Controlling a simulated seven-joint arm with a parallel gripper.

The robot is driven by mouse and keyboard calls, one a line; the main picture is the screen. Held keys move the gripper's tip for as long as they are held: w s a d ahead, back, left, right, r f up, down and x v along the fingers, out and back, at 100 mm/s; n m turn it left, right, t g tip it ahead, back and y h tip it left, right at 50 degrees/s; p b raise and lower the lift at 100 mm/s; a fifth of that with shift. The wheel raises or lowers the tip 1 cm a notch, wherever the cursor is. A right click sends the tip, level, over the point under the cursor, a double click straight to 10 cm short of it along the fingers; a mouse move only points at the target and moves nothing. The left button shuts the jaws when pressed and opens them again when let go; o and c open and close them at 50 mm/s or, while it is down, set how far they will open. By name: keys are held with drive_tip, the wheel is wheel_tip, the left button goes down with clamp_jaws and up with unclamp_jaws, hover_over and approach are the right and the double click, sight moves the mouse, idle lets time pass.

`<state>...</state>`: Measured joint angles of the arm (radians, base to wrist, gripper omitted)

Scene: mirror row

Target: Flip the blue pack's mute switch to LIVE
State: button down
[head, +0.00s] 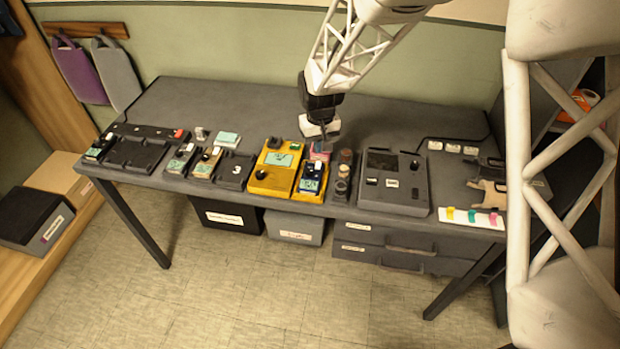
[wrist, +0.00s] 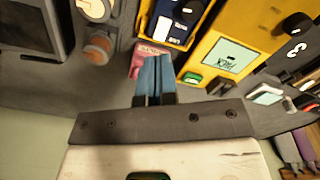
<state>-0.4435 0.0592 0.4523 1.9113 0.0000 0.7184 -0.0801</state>
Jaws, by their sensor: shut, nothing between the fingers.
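The blue pack (head: 312,178) sits in a yellow-rimmed cradle, with a pale screen on its front part and a white piece near its back. In the wrist view the blue pack (wrist: 185,14) is at the top, partly cut off by the frame edge. Its mute switch and the setting cannot be made out.
A yellow unit (head: 275,168) with a screen stands left of the cradle. A pink block (wrist: 146,60) lies beside my fingertips. Round stacked pieces (head: 344,172) and a large dark console (head: 393,182) are to the right. The table's back is mostly clear.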

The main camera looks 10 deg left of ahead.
drive_tip(key=shift+r, duration=1)
drive_tip(key=shift+s+d+r, duration=0.1)
drive_tip(key=shift+d+r, duration=0.1)
drive_tip(key=s+d+r+m+t, duration=0.1)
drive_tip(key=s+d+r+m, duration=0.1)
drive_tip(key=s+d+r, duration=0.55)
drive_tip(key=s+d+r+m, duration=0.1)
drive_tip(key=s+d+r, duration=0.4)
drive_tip(key=d+r, duration=0.45)
drive_tip(key=s+d+r+m, duration=0.1)
drive_tip(key=s+d, duration=0.5)
drive_tip(key=s, duration=0.3)
drive_tip(key=s+d+r+m+t, duration=0.1)
drive_tip(key=s+d+m, duration=0.1)
drive_tip(key=s+d, duration=0.4)
drive_tip(key=s, duration=0.4)
drive_tip(key=shift+r+t, duration=0.3)
drive_tip(key=shift+r, duration=0.1)
